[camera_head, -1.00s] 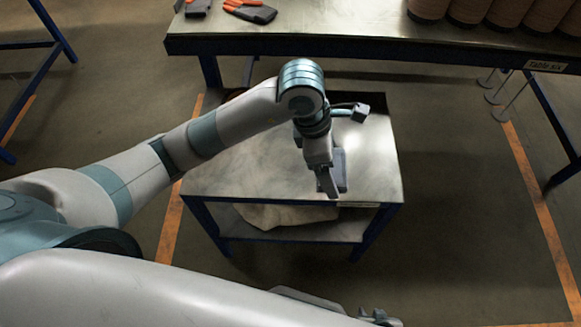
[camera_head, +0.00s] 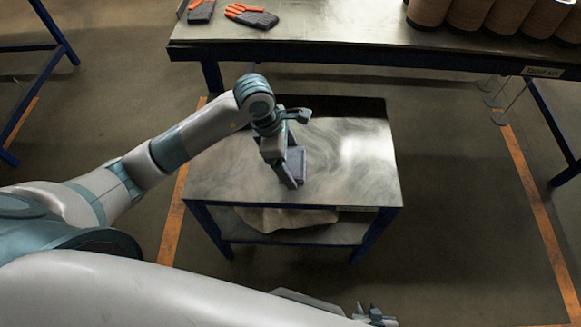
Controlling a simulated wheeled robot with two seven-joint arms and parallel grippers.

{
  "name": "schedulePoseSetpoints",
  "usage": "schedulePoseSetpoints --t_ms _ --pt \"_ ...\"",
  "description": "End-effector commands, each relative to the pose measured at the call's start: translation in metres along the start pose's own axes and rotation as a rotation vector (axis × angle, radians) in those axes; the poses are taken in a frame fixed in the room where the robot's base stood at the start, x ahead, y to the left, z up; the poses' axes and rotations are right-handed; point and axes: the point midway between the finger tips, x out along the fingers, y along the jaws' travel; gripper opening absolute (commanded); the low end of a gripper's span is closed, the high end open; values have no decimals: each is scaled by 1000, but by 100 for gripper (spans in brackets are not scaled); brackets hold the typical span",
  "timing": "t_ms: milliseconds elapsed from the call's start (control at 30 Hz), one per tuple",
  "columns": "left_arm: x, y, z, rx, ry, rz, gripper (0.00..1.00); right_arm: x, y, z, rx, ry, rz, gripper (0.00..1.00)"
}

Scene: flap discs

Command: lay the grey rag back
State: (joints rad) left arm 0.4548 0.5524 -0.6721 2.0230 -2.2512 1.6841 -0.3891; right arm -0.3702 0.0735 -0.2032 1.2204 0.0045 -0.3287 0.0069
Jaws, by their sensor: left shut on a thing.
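My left gripper (camera_head: 290,174) is over the top of the low metal table (camera_head: 350,160), left of its middle. It points down and is shut on a small dark grey, flat-sided thing, which looks like the grey rag (camera_head: 299,160). The gripper hides part of it. I cannot tell whether its lower edge touches the tabletop. My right gripper (camera_head: 375,316) shows only in part at the bottom edge, away from the table. Its fingers are too small to read.
A pale cloth or sack (camera_head: 285,219) lies on the low table's lower shelf. Behind stands a longer workbench (camera_head: 350,38) with orange and grey gloves (camera_head: 250,15) and several brown cylinders (camera_head: 470,14). The low table's right side is bare.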

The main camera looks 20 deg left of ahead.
Motion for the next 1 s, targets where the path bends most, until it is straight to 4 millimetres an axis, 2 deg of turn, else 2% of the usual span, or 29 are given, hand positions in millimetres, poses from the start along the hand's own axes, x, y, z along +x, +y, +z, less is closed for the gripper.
schedulePoseSetpoints --t_ms 167,400,533,1000 --pt "2 0 0 -1 0 -1 64 -1 0 -1 0 1 0 31" --pt "26 -1 -8 -2 0 -3 64 -5 -3 -9 -3 37 -3 31" --pt "36 -1 -11 -1 0 -1 64 -4 -7 -6 -5 47 -8 31" --pt "42 0 -13 1 0 1 64 0 -6 -4 -3 35 -8 31"
